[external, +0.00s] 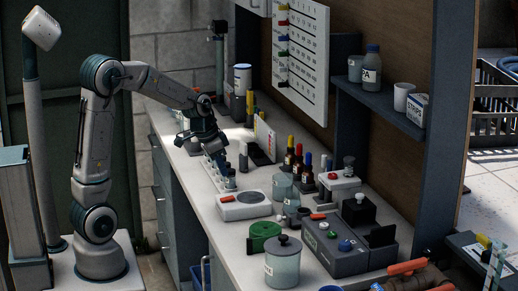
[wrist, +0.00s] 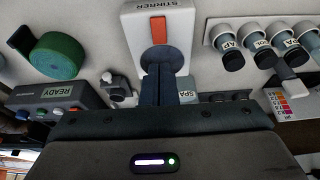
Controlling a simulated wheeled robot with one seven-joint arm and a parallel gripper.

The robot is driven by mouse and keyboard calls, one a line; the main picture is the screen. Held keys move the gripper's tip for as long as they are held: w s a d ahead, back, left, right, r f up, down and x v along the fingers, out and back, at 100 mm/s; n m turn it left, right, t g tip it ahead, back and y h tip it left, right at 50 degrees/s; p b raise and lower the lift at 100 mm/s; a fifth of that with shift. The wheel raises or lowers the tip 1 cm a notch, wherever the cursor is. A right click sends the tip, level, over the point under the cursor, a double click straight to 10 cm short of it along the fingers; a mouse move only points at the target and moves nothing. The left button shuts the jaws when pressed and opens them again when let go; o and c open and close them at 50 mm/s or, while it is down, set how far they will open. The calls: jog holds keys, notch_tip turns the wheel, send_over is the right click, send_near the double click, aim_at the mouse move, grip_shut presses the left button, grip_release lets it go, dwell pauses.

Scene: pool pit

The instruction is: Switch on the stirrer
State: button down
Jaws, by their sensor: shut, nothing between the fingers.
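The stirrer (external: 262,211) is a low white box with a round grey plate (external: 250,197), standing on the bench near its front edge. Its orange-red switch (external: 228,199) is on the left end of the box. In the wrist view the stirrer (wrist: 131,25) is at the top centre, with its label upside down and the switch (wrist: 158,30) in full view. I cannot tell the switch's position. My gripper (wrist: 160,79) is shut and empty; its fingers overlap the plate in that view. In the external view my gripper (external: 214,150) is above the bench, behind the stirrer and apart from it.
A rack of labelled vials (wrist: 256,30) is beside the stirrer. A green tape roll (wrist: 55,55) and a grey device marked READY (wrist: 58,92) are on the other side. Glass jars (external: 282,185) and dropper bottles (external: 298,160) stand close to the stirrer.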

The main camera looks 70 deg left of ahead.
aim_at(231, 197)
jog(key=x, duration=0.7)
jog(key=shift+s+f+p, duration=0.25)
jog(key=shift+s+p, duration=0.1)
jog(key=shift+p, duration=0.05)
jog(key=shift+p, duration=0.35)
jog(key=shift+w+g+p, duration=0.15)
jog(key=shift+g+p, duration=0.15)
jog(key=shift+p, duration=0.15)
jog(key=shift+f, duration=0.25)
jog(key=shift+b, duration=0.3)
